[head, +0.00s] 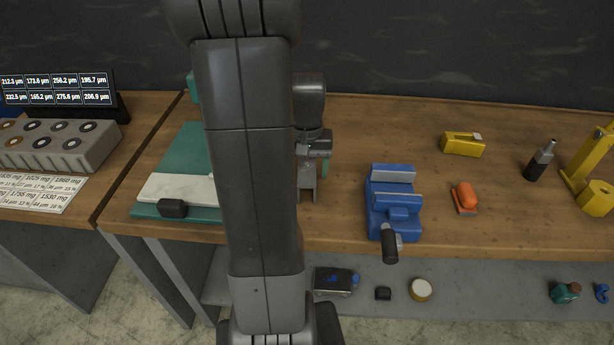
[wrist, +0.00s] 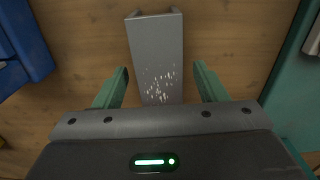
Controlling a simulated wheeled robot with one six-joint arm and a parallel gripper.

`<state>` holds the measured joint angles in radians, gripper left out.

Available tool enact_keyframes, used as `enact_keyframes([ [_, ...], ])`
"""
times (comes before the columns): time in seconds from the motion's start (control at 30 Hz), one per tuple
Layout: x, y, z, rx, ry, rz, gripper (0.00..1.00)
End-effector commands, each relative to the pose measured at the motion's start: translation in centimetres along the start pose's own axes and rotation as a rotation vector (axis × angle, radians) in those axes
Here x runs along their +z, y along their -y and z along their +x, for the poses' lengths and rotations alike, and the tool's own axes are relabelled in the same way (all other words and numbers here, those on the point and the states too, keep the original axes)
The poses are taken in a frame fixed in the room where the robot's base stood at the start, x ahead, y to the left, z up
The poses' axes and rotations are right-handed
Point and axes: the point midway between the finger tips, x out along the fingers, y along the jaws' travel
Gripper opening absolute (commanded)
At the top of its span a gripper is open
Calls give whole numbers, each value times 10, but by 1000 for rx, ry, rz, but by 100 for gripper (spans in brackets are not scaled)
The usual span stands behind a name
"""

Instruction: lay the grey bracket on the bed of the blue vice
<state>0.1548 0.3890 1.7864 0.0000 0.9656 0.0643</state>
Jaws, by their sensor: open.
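The grey bracket (wrist: 156,55), a channel-shaped piece with pale speckles near one end, lies on the wooden bench. In the head view it (head: 306,188) shows just below my gripper (head: 312,160), partly hidden by it. In the wrist view my gripper (wrist: 161,78) is open, with one green finger on each side of the bracket's near end and a gap on both sides. The blue vice (head: 393,205) stands to the right of the bracket, its bed between the jaws empty. Part of the vice (wrist: 25,45) shows at the wrist view's left edge.
A teal machine base (head: 180,160) with a pale slab stands left of the bracket, partly behind my arm. Right of the vice are an orange object (head: 465,197), a yellow dispenser (head: 462,144), a dark bottle (head: 539,161) and a yellow stand (head: 592,165). A lower shelf holds small items.

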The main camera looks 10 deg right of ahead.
Motion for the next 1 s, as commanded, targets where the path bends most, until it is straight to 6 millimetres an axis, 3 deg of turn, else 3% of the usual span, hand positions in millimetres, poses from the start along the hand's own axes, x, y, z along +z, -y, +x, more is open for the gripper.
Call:
enact_keyframes([
  [0.1, 0, 0, 0, 0, 0, 0, 65],
  [0.43, 0, 0, 0, 0, 0, 0, 2],
  [0.73, -1, 0, -7, 0, -2, 0, 2],
  [1.0, -1, 0, -56, 0, -6, 0, 2],
])
